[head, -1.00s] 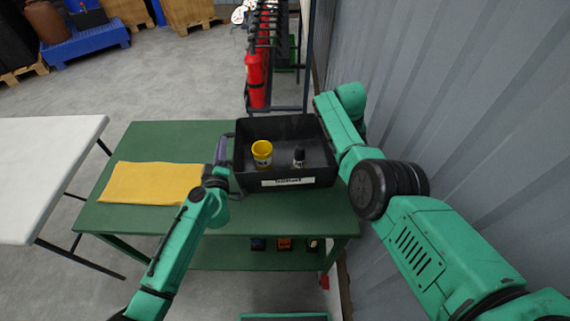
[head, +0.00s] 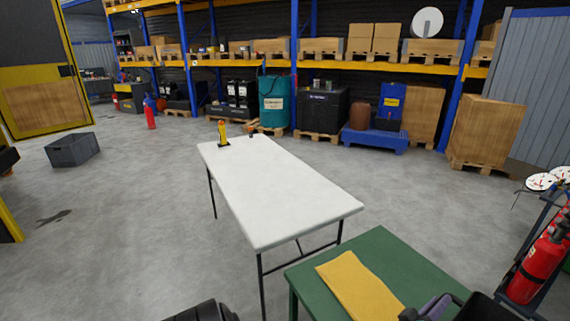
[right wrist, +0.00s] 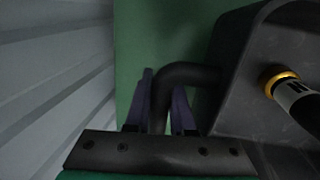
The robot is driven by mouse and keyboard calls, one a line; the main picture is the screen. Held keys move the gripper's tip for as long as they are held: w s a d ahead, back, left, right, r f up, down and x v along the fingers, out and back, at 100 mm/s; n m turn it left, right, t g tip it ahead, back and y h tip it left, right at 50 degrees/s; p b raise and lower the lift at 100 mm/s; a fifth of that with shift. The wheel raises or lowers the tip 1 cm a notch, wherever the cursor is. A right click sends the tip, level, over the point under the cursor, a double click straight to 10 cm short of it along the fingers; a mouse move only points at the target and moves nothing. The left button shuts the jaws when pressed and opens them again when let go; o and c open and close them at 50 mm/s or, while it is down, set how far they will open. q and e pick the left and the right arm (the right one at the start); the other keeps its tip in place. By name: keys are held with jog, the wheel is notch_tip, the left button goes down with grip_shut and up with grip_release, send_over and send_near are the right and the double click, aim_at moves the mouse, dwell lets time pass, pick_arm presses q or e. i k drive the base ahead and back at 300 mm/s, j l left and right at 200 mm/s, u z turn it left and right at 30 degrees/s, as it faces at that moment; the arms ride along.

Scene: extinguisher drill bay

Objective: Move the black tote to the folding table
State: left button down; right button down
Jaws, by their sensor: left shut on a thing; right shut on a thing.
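The black tote (head: 486,308) shows only its dark edge at the bottom right of the head view, by the green workbench (head: 385,243). In the right wrist view the tote (right wrist: 235,95) fills the right side, with a dark, gold-ringed item (right wrist: 290,88) inside. My left gripper (head: 432,306) is shut on the tote's near-side handle, partly cut off by the frame. My right gripper (right wrist: 163,100) is shut around the tote's other dark handle (right wrist: 185,73). The white folding table (head: 270,185) stands left of the workbench, its near and middle top bare.
A yellow cloth (head: 358,283) lies on the workbench. A yellow-and-black item (head: 222,133) and a small dark item (head: 251,132) stand at the folding table's far end. A grey crate (head: 72,149) sits on the floor. Red extinguishers (head: 535,268) hang on a rack at right.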

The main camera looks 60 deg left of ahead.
aim_at(270, 186)
jog(key=j, duration=0.65)
jog(key=i+j, duration=0.15)
jog(key=j, duration=1.1)
jog(key=i+j, duration=0.15)
jog(key=j, duration=0.5)
jog(key=j+u, duration=0.35)
jog(key=i+j+u, duration=0.15)
jog(key=j+u, duration=0.25)
jog(key=i+j+u, duration=0.15)
jog(key=u, duration=0.2)
jog(key=j+u, duration=0.1)
jog(key=u, duration=0.15)
